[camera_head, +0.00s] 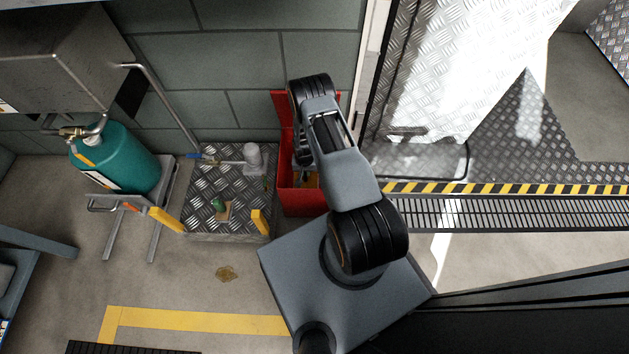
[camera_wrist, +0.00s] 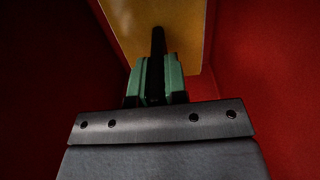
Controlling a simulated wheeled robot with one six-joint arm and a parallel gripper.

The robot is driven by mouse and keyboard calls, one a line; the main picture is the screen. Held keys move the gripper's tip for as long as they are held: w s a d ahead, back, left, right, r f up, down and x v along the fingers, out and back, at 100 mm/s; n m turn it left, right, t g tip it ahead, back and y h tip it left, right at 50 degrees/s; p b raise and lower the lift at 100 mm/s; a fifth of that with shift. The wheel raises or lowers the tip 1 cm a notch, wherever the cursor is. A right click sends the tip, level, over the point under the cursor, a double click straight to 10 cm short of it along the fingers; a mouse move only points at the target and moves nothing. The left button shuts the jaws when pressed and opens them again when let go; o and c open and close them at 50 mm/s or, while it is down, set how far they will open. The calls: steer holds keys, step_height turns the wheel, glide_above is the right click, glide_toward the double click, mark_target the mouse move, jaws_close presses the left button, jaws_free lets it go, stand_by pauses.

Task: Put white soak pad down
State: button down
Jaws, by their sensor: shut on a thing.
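My gripper (camera_wrist: 155,80) is down inside a red bin (camera_wrist: 45,60), its green fingers close together. Between them is a dark, narrow strip (camera_wrist: 158,42), seen nearly edge-on, that reaches past the fingertips. It looks black in this shade, and I cannot tell from its look whether it is the white soak pad. Beyond it is a yellow-tan flat surface (camera_wrist: 190,22); I cannot tell whether the strip touches it. In the head view my arm reaches over the red bin (camera_head: 292,203) and hides much of its inside. No plainly white pad shows.
Left of the bin stands a tread-plate box (camera_head: 200,185) with a grey cylinder (camera_head: 252,158) and a small green thing (camera_head: 218,204). A teal tank (camera_head: 115,160) stands farther left. A block wall (camera_head: 240,60) rises behind.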

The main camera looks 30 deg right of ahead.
mark_target(315, 179)
step_height(315, 179, down, 5)
steer(key=shift+r+b, duration=0.2)
steer(key=shift+b, duration=0.4)
steer(key=s+d+b, duration=0.1)
steer(key=s+d+f+b, duration=0.1)
steer(key=d, duration=0.1)
steer(key=shift+d, duration=0.25)
steer(key=shift+f, duration=0.1)
steer(key=shift+f, duration=0.15)
steer(key=c, duration=1.1)
jaws_free()
steer(key=shift+c, duration=0.2)
step_height(315, 179, up, 12)
steer(key=p, duration=0.5)
steer(key=shift+r, duration=0.2)
